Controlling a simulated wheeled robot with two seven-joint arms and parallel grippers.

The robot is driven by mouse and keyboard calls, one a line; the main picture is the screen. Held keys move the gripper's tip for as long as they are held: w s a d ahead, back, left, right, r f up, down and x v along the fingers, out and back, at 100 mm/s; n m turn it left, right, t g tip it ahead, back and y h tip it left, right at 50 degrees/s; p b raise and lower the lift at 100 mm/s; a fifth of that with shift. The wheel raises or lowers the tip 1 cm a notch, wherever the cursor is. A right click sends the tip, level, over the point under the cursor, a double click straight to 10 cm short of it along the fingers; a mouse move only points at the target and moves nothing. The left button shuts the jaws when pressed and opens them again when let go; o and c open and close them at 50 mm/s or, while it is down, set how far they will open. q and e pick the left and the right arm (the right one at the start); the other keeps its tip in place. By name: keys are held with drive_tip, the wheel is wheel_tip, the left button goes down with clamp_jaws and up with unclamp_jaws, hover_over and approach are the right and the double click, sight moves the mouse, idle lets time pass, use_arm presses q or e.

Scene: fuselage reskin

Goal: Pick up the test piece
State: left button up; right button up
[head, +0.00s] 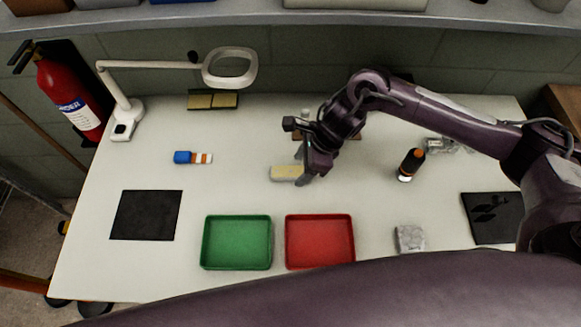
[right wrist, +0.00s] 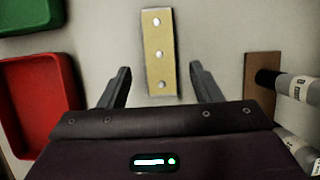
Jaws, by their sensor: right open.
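The test piece appears to be a small pale yellow bar (head: 286,173) lying on the white table, near the middle in the head view. In the right wrist view it is a yellow strip (right wrist: 158,52) with three round light spots along it. My right gripper (head: 301,168) is at the bar's right end in the head view. In the right wrist view its two fingers are spread apart, with the strip's near end between and just ahead of them. Nothing is held. My left gripper is not in view.
A green tray (head: 237,243) and a red tray (head: 320,242) stand in front of the bar. A dark bottle (head: 411,164) stands to the right. A brown block with grey cylinders (right wrist: 263,85) is close to the right finger. A magnifier lamp (head: 122,119) stands at the back left.

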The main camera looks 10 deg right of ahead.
drive_tip(key=shift+x, duration=0.9)
drive_tip(key=c, duration=1.1)
drive_tip(key=shift+w+r, duration=0.1)
drive_tip(key=shift+r, duration=0.05)
